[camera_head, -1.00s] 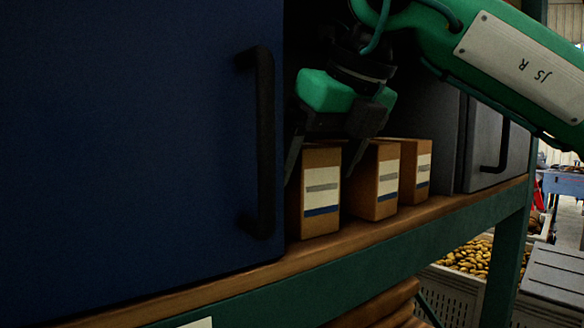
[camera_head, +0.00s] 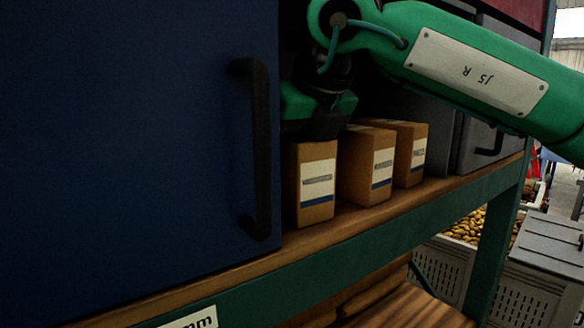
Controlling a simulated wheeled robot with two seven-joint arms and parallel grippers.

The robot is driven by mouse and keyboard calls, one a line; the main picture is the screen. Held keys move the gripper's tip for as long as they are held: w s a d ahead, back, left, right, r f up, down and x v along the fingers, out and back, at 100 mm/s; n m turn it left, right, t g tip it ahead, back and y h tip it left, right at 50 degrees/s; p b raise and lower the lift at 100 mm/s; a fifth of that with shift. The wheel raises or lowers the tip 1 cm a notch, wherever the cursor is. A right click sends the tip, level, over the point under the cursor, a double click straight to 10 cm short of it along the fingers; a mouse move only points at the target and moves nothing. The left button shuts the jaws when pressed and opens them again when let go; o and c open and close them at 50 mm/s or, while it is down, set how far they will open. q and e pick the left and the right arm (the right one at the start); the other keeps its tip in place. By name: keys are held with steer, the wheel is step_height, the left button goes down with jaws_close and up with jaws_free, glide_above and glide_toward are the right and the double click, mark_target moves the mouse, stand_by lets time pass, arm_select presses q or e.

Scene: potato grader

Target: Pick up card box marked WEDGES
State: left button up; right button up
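Three brown card boxes with white labels and blue bands stand upright in a row on the wooden shelf: a left box (camera_head: 314,196), a middle box (camera_head: 376,180) and a right box (camera_head: 415,165). The print on the labels is too small and blurred to tell which is marked WEDGES. My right gripper (camera_head: 316,132) is directly above and behind the left box's top, inside the shelf opening. Its fingers are hidden, so I cannot tell whether it touches or grips the box. My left gripper is not in view.
A large blue door (camera_head: 140,150) with a black handle (camera_head: 259,150) closes off the left, close beside the left box. A grey cabinet door (camera_head: 480,150) stands to the right. The green shelf beam (camera_head: 330,255) runs along the front. Potato crates (camera_head: 440,265) stand at lower right.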

steer(key=shift+w+a+f, duration=0.1)
steer(key=shift+a, duration=0.05)
steer(key=shift+f+b, duration=0.1)
steer(key=shift+b, duration=0.25)
steer(key=c, duration=1.3)
steer(key=shift+o, duration=0.2)
